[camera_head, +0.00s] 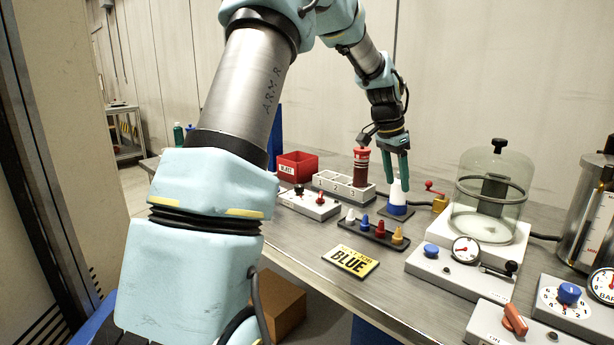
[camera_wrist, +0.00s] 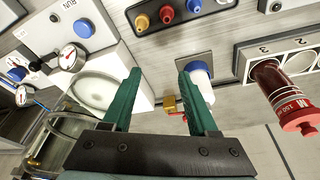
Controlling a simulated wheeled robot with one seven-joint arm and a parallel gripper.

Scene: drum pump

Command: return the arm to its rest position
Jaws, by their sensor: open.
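My gripper (camera_head: 396,168) has green fingers pointing down above the metal workbench (camera_head: 300,228). In the wrist view my gripper (camera_wrist: 158,92) has its two green fingers wide apart with nothing between them. A white bottle with a blue base (camera_head: 397,198) stands on a dark pad just below and behind the fingers in the head view. In the wrist view the bottle (camera_wrist: 199,82) shows beside the right finger, partly hidden by it. I cannot tell whether the finger touches it. My arm reaches out over the bench from the left.
A red-capped cylinder (camera_head: 361,168) stands in the numbered rack (camera_head: 340,187), near my gripper. A glass bell jar (camera_head: 492,190) and gauge boxes stand to the right. A peg strip (camera_head: 374,234) and a yellow BLUE sign (camera_head: 350,261) lie in front. A red bin (camera_head: 297,165) is behind left.

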